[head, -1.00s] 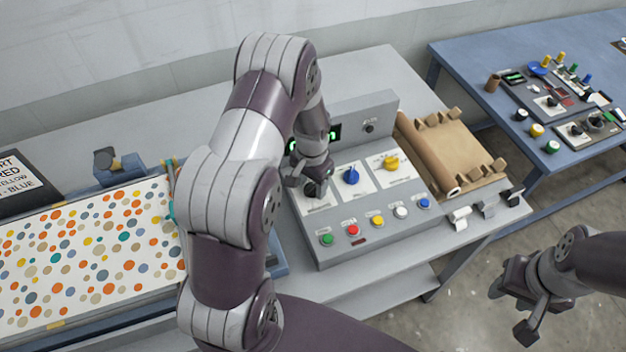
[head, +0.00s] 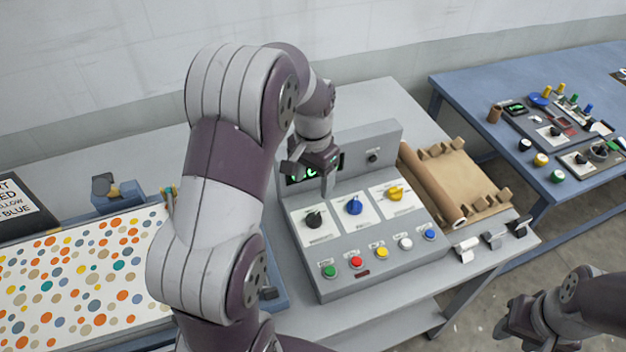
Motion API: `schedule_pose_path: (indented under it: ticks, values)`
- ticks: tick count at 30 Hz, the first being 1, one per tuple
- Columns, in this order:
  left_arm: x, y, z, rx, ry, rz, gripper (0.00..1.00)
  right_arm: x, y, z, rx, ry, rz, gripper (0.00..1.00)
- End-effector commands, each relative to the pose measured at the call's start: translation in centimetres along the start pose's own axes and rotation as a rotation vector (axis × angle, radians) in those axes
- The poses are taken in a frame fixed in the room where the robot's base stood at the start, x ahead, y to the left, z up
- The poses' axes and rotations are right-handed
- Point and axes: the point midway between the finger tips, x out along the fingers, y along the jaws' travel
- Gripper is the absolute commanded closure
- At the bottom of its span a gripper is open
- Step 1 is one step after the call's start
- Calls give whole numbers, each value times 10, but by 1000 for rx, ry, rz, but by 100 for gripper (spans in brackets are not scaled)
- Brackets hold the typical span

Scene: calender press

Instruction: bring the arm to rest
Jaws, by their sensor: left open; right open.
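My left arm comes in from the lower left and rises over the table. My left gripper (head: 308,178) is open and empty above the back of the grey control panel (head: 335,258), partly in front of its green display (head: 300,174). The panel has a black knob (head: 314,219), a blue knob (head: 354,205) and a yellow knob (head: 394,194). Below them is a row of green, red, yellow, white and blue buttons. The gripper is apart from the black knob. My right gripper (head: 508,328) is open at the lower right, over the floor, clear of the table.
A dotted sheet (head: 85,270) lies on the left, with a sign (head: 15,205) behind it. A brown roll (head: 432,186) on a tray and small clamps (head: 493,240) stand right of the panel. A blue table (head: 540,84) with controls stands at the back right.

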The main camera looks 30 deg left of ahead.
Motion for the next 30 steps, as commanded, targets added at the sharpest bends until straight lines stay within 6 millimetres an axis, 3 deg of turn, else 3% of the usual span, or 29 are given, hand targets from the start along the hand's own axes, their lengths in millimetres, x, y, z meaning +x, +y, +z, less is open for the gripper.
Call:
schedule_pose_path:
  ticks: [16,19,23,27,30]
  values:
    - [0,-2,-4,-51,23,-9,32,0,0,0,0,0,0,57]
    - [15,10,18,-166,34,-10,32,1,0,0,0,0,0,57]
    - [22,48,57,-250,69,-14,32,6,0,1,0,0,0,57]
    - [25,84,98,-257,97,-12,32,11,0,1,0,0,0,57]
    - [24,101,117,-214,103,-10,32,13,0,2,0,0,0,57]
